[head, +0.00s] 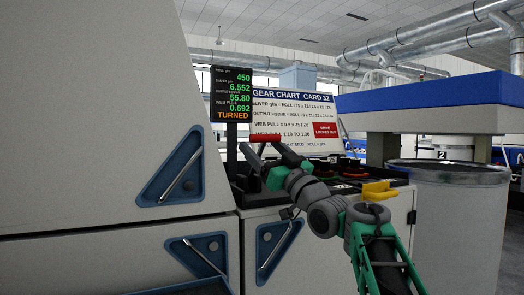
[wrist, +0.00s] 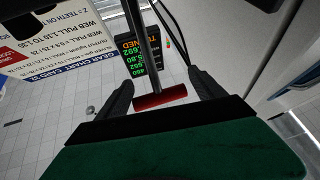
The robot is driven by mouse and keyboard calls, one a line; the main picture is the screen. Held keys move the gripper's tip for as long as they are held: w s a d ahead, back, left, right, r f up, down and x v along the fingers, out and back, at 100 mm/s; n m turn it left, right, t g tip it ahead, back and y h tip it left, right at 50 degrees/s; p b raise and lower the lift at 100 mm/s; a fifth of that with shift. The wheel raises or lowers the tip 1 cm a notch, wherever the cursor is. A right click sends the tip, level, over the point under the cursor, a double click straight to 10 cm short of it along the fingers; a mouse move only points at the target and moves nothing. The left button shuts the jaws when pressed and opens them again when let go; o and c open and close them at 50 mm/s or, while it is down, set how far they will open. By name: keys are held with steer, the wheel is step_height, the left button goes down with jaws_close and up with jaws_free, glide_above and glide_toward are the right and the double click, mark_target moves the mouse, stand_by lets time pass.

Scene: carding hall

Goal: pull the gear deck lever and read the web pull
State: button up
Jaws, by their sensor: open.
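The lever's red grip bar (head: 265,138) stands above the gear deck (head: 262,200) in the head view. In the wrist view the red bar (wrist: 160,97) sits on a metal shaft between the two dark fingers. My gripper (head: 258,155) is open around the bar, with a gap on each side; contact cannot be told. The display (head: 231,95) reads roll 450, sliver 6.552, output 55.80, web pull 0.692 and TURNED in orange. It shows upside down in the wrist view (wrist: 138,55).
The gear chart card (head: 292,112) stands behind the deck, with a red sign on it giving small text. A yellow part (head: 379,190) sits on the deck's right. A large grey can (head: 455,215) stands right, under a blue-topped machine (head: 440,92). Grey machine panels fill the left.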

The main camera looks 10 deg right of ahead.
steer(key=shift+o, duration=0.8)
steer(key=shift+s+d+r, duration=0.1)
steer(key=shift+s+r, duration=0.2)
steer(key=shift+r, duration=0.4)
steer(key=shift+s+d+t, duration=0.2)
steer(key=shift+t, duration=0.1)
steer(key=shift+w+a+f, duration=0.15)
steer(key=shift+f, duration=0.25)
steer(key=v, duration=0.5)
steer(key=b+v, duration=0.1)
steer(key=v, duration=0.1)
steer(key=shift+s+d+r, duration=0.2)
steer(key=shift+s+d, duration=0.05)
steer(key=shift+s, duration=0.2)
